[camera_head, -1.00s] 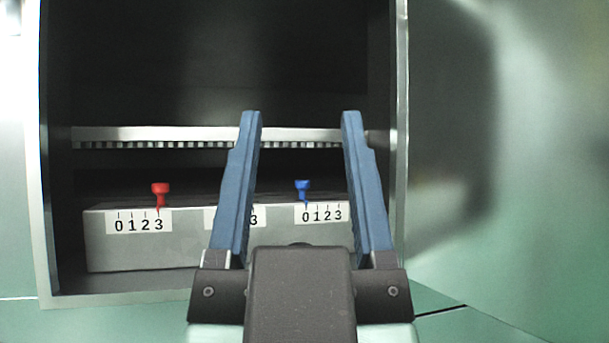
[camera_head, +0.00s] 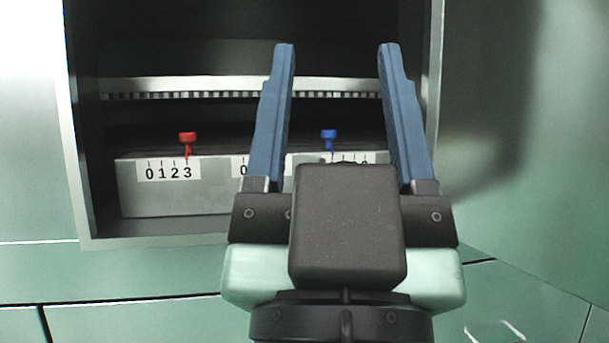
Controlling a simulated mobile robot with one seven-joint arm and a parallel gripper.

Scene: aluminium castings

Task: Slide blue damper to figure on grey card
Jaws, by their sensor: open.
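The blue damper (camera_head: 329,140) is a small knob on the top edge of a pale metal box inside the dark cabinet. It stands near the left end of its white number scale (camera_head: 352,157), whose figures are mostly hidden behind my gripper. My gripper (camera_head: 337,50) is open and empty. In the picture its two blue fingers stand left and right of the blue damper, and I see no contact. No grey card with a readable figure is in view. A pale outline (camera_head: 495,332) is cut off at the bottom right, and I cannot tell what it is.
A red damper (camera_head: 187,142) stands near 3 on its scale (camera_head: 168,170) at the left. A middle scale (camera_head: 241,166) is partly hidden by my left finger. A slotted light rail (camera_head: 190,88) crosses the cabinet above. The cabinet's side walls (camera_head: 75,130) bound the space.

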